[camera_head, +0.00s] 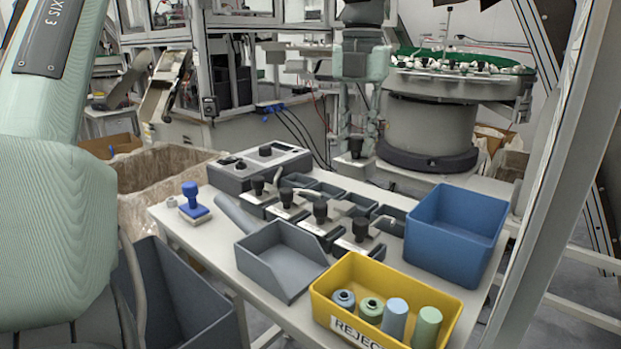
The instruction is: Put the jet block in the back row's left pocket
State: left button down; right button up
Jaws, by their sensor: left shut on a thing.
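My left gripper (357,134) points down at the upper middle of the head view, its fingers closed on a small dark block (355,148), which looks like the jet block. The block is upright, above or behind the table's back edge; its exact height is unclear. Several dark grey open pockets (329,188) stand in a slanting row behind a row of grey fixtures with black knobs (320,211). The knobs partly hide the pockets, so I cannot tell which is the back row's left pocket. My right gripper is not in view.
A grey control box (262,168) and a blue stamp (192,201) are at the table's left. A grey scoop tray (280,262), a yellow reject bin (333,290) with several cylinders and a blue bin (456,232) fill the front and right. A round feeder (430,125) stands behind.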

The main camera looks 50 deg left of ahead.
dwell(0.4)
pick_arm(q)
jog(key=w+a+r+p, duration=0.1)
jog(key=w+a+p, duration=0.1)
jog(key=a, duration=0.8)
jog(key=w+a+r+p, duration=0.1)
jog(key=a+p, duration=0.1)
jog(key=a, duration=0.7)
notch_tip(320, 180, down, 7)
jog(key=shift+a, duration=0.15)
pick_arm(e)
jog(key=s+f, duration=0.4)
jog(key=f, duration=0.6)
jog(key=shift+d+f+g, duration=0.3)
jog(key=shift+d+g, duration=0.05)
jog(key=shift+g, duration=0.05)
pick_arm(q)
jog(key=shift+f, duration=0.1)
jog(key=shift+f+b, duration=0.35)
jog(key=shift+f, duration=0.25)
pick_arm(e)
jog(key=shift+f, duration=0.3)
pick_arm(q)
jog(key=shift+f+b, duration=1.15)
jog(key=shift+f, duration=0.95)
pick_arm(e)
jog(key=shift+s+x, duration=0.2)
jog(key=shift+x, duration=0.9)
